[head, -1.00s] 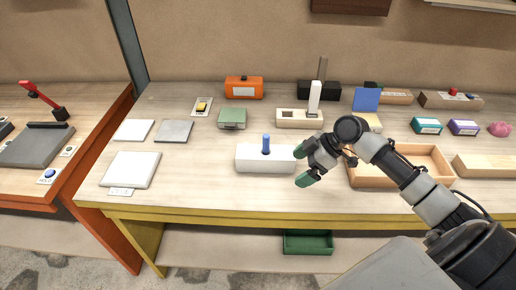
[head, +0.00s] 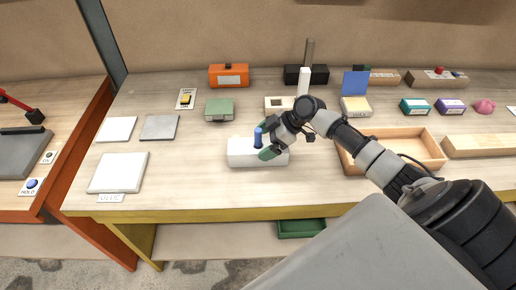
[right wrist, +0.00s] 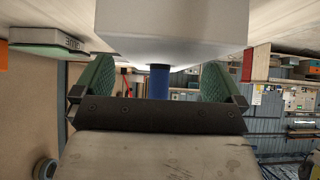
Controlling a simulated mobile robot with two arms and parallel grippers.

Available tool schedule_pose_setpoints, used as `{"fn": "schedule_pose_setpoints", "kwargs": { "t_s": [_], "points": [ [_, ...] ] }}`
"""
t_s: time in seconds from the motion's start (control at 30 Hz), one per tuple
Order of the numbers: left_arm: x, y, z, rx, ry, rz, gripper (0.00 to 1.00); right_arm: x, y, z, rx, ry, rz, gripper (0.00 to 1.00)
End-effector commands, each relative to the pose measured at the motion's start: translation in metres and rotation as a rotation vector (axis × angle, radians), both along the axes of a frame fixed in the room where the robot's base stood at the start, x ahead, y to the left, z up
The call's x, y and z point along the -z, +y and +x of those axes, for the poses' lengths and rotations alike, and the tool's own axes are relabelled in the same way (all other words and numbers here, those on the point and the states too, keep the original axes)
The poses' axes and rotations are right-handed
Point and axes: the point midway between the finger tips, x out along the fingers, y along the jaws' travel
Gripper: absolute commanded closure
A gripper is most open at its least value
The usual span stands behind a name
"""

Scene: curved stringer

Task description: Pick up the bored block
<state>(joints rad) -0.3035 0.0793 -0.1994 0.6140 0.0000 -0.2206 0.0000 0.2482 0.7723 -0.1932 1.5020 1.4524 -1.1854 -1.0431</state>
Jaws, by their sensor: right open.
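A long white block (head: 243,152) stands on the table with a blue peg (head: 258,138) upright from its top. Any bore is covered by the peg. My right gripper (head: 266,138) is open beside the peg, just above the block. In the right wrist view, which is upside down, the blue peg (right wrist: 158,82) shows between the two green fingers, apart from both, and the white block (right wrist: 170,30) lies beyond. Farther back, a pale wooden block (head: 278,103) has a dark opening and a white upright piece. My left gripper is not in view.
An empty wooden tray (head: 430,143) lies under and right of my right forearm. A green box (head: 219,110), an orange box (head: 229,76) and a black block (head: 318,74) stand behind. Pale flat slabs (head: 118,172) lie at left. The table's front strip is clear.

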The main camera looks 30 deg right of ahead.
Motion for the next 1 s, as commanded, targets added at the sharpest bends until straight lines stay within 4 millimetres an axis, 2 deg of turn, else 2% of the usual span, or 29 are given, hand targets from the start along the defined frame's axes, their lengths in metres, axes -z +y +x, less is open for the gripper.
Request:
{"fn": "schedule_pose_setpoints", "kwargs": {
  "t_s": [0.17, 0.4, 0.8, 1.0],
  "points": [
    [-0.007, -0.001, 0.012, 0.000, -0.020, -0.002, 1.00, 0.012, 0.011, 0.007, 0.001, 0.001, 0.002, 0.00],
    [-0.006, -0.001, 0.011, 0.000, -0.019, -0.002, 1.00, 0.014, 0.012, 0.007, 0.001, 0.001, -0.001, 0.00],
    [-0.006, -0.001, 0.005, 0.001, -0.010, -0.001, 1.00, 0.014, 0.011, 0.007, 0.001, 0.000, 0.000, 0.61],
    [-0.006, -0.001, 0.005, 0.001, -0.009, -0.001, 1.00, 0.013, 0.012, 0.008, 0.001, -0.002, 0.000, 0.62]
  ]
}}
